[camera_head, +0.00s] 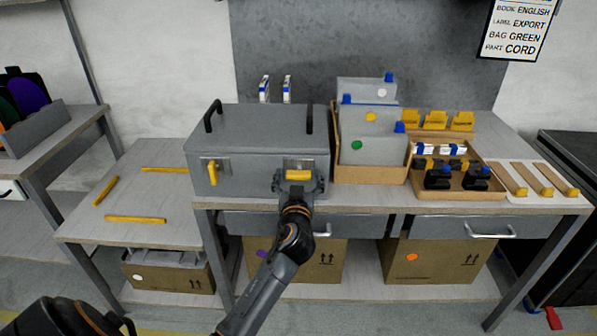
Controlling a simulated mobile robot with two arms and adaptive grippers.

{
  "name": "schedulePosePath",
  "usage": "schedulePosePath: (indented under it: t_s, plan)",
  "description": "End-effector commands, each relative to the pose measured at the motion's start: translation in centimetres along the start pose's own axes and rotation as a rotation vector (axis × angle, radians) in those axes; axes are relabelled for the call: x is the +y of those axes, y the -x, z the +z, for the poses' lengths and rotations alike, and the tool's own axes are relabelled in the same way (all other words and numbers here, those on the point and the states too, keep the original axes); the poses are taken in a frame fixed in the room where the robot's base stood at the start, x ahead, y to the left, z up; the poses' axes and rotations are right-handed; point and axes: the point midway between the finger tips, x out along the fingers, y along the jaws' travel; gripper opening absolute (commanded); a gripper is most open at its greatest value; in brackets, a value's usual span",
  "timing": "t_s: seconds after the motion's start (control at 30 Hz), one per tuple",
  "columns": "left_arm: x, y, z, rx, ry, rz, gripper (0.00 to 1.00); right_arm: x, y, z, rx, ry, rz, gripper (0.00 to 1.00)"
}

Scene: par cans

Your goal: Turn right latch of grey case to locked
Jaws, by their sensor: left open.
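The grey case (258,130) stands closed on the workbench, with two black handles on its lid. Its right latch (299,174) is on the front face, with a yellow lever lying horizontal. The left latch (212,172) has its yellow lever pointing down. My left gripper (299,184) is open at the right latch, with its fingers to the left and right of the yellow lever. The fingers hide part of the latch plate, and I cannot tell whether they touch the lever. My right gripper is not in view.
Right of the case stands a cardboard box (370,174) with grey dividers. Beyond it are a tray (448,190) of black items and a white board (541,197) with yellow-marked strips. Yellow bars (136,219) lie on the lower left table, which has bare space.

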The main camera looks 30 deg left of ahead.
Motion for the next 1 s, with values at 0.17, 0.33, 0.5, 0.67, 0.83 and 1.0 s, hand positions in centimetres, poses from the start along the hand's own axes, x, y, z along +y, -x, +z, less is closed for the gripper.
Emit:
schedulePosePath:
  t_s: [0.17, 0.33, 0.5, 0.67, 0.83, 1.0]
  plan:
    - [-0.01, 0.00, 0.00, 0.000, 0.000, 0.000, 0.83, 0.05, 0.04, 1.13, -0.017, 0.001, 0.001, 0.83]
    - [-0.01, -0.01, -0.01, 0.000, 0.000, 0.000, 0.50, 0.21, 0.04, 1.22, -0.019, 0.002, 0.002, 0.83]
    - [-0.02, -0.02, -0.01, 0.000, 0.000, 0.000, 0.28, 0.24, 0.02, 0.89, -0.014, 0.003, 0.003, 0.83]
    - [-0.02, -0.02, -0.03, 0.000, -0.010, 0.000, 0.28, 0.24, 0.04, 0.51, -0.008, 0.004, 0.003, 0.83]
    - [-0.06, -0.02, -0.07, 0.000, -0.058, -0.001, 0.28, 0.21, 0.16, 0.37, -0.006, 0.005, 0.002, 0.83]
    - [-0.10, -0.03, -0.13, 0.001, -0.160, -0.001, 0.28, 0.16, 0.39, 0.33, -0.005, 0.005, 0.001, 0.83]
